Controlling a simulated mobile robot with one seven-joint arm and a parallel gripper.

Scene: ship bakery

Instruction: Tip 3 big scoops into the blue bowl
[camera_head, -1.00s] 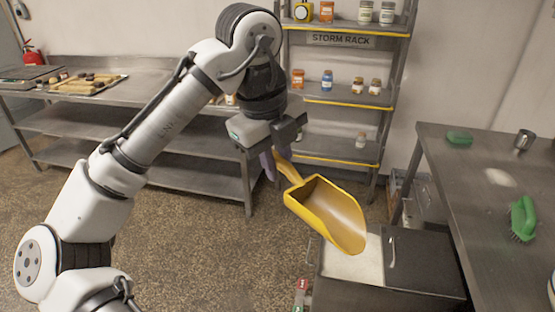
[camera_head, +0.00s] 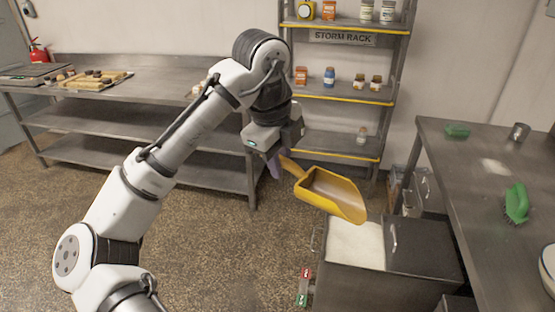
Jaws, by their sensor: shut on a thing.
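My gripper (camera_head: 273,163) is shut on the handle of a yellow scoop (camera_head: 345,207) and holds it in the air. The scoop's mouth points right, tilted slightly downward. Its visible inside is brownish, and I see no white heap in it. Below and just right of it is a metal bin (camera_head: 340,285) with white powder (camera_head: 356,243) in its open left part. A white bowl with a blue rim (camera_head: 548,272) stands on the right-hand table, cut off by the picture's right edge, so its contents are hidden.
The right-hand steel table (camera_head: 470,205) bears a green brush (camera_head: 516,204), a green block (camera_head: 457,131), a metal cup (camera_head: 520,132) and a pale powder patch (camera_head: 495,167). A storm rack (camera_head: 343,97) with jars stands behind. A long bench (camera_head: 150,75) holds a tray at left.

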